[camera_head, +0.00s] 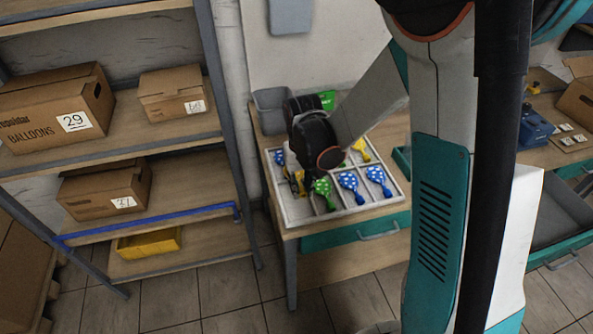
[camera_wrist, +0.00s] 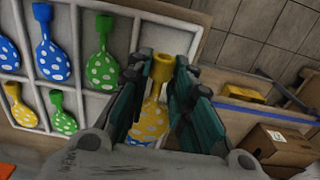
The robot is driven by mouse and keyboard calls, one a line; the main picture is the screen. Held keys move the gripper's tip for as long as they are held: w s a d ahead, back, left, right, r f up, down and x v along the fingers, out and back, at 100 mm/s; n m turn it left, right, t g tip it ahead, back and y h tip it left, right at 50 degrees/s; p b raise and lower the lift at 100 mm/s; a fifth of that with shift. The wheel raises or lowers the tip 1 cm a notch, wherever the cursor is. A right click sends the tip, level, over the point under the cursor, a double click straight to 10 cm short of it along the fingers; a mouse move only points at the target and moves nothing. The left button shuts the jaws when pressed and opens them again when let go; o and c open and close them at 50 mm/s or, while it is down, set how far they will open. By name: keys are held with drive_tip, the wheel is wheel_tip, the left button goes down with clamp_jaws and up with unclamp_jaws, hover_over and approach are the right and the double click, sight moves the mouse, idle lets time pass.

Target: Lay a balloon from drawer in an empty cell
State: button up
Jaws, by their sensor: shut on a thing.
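My gripper (camera_wrist: 162,72) is shut on a yellow balloon with white dots (camera_wrist: 152,118); its yellow neck shows between the fingertips. In the head view, my gripper (camera_head: 302,182) is over the left part of the divided white tray (camera_head: 352,212), and my arm hides part of it. In the wrist view, the tray cell behind the held balloon looks bare (camera_wrist: 157,36). I cannot tell whether the balloon touches the tray. Other cells hold a green balloon (camera_head: 323,192), blue balloons (camera_head: 350,185) and a yellow balloon (camera_head: 361,149). The teal drawer (camera_head: 350,234) under the table looks shut.
A grey bin (camera_head: 270,112) stands behind the tray. A shelf with cardboard boxes (camera_head: 62,108) and a yellow bin (camera_head: 150,244) stands at the left. Another table with a blue device (camera_head: 535,128) is at the right. Tiled floor is clear in front.

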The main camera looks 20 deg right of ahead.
sight(300, 214)
drive_tip(key=shift+s+a+r+p, duration=0.25)
drive_tip(key=shift+s+r+p, duration=0.15)
drive_tip(key=shift+r+p, duration=0.15)
drive_tip(key=shift+a+f, duration=0.1)
drive_tip(key=shift+f, duration=0.2)
wheel_tip(300, 214, down, 9)
drive_tip(key=b, duration=0.7)
drive_tip(key=shift+f, duration=0.1)
drive_tip(key=o, duration=0.8)
drive_tip(key=shift+r+p, duration=3.05)
drive_tip(key=shift+r, duration=2.05)
